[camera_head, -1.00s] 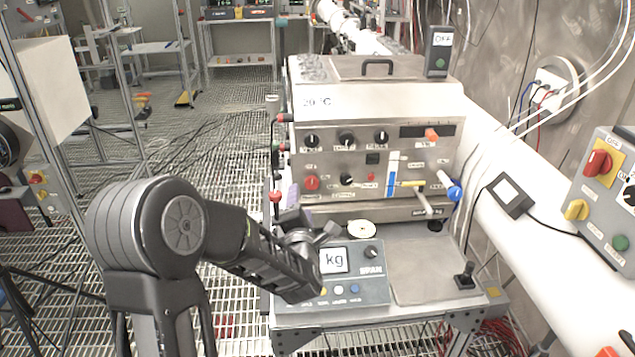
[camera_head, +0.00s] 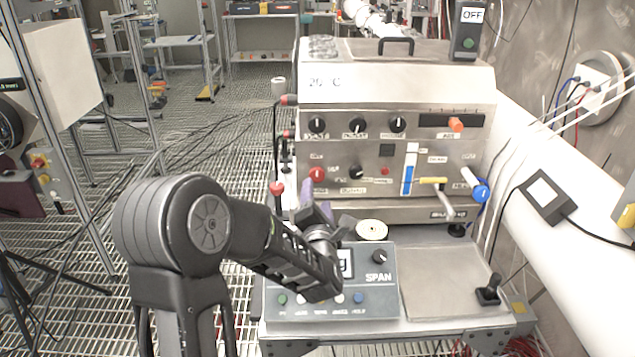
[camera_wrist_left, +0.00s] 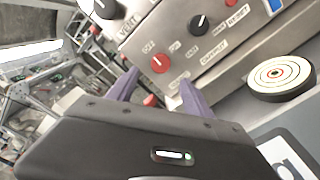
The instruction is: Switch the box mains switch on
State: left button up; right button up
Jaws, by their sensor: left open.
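The steel box (camera_head: 400,75) stands on a bench, its control panel facing me. A red rotary knob (camera_head: 317,174) sits low on the panel's left side. It also shows in the left wrist view (camera_wrist_left: 160,63), beyond my fingertips, beside a black knob (camera_wrist_left: 200,25). The small labels around it are too blurred to read surely, so I cannot tell whether it is the mains switch. My left gripper (camera_head: 325,203) is open, with purple fingers in front of the lower left panel. In the left wrist view the gripper (camera_wrist_left: 158,86) points towards the red knob without visible contact.
A scale (camera_head: 378,282) marked SPAN lies below my left wrist, with a round target-marked disc (camera_head: 371,230) behind it. A handle (camera_head: 447,198) and blue knob (camera_head: 481,193) stick out at the panel's right. A white pipe (camera_head: 560,220) runs along the right.

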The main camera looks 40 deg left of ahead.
aim_at(316, 177)
pick_arm(q)
jog(key=p+x, duration=0.2)
jog(key=x, duration=0.5)
jog(key=shift+w+a, duration=0.25)
jog(key=shift+w, duration=0.15)
grip_shut()
dwell(0.3)
